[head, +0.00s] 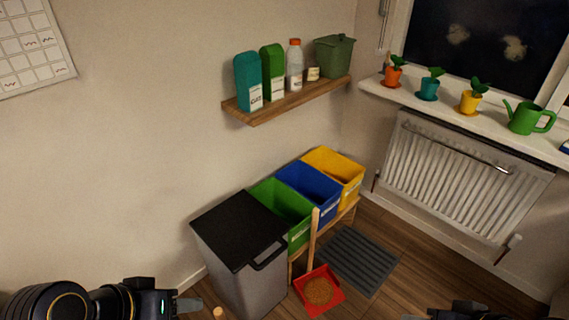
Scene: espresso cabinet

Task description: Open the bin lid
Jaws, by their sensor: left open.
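A tall grey bin (241,279) stands on the floor at the lower middle, against the wall. Its flat black lid (236,227) is down, covering the top. A black loop handle (270,257) sticks out from the lid's front right edge. My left gripper (188,304) is at the bottom edge, left of the bin and apart from it. It is open and holds nothing that I can see. Part of my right gripper (462,311) shows at the bottom right, far from the bin; its fingers cannot be made out.
Green (284,208), blue (309,189) and yellow (334,173) crates sit on a wooden rack right of the bin. A red dustpan (318,290) with brown bits and a grey mat (358,259) lie in front. A shelf (288,100) hangs above. A radiator (455,180) is at right.

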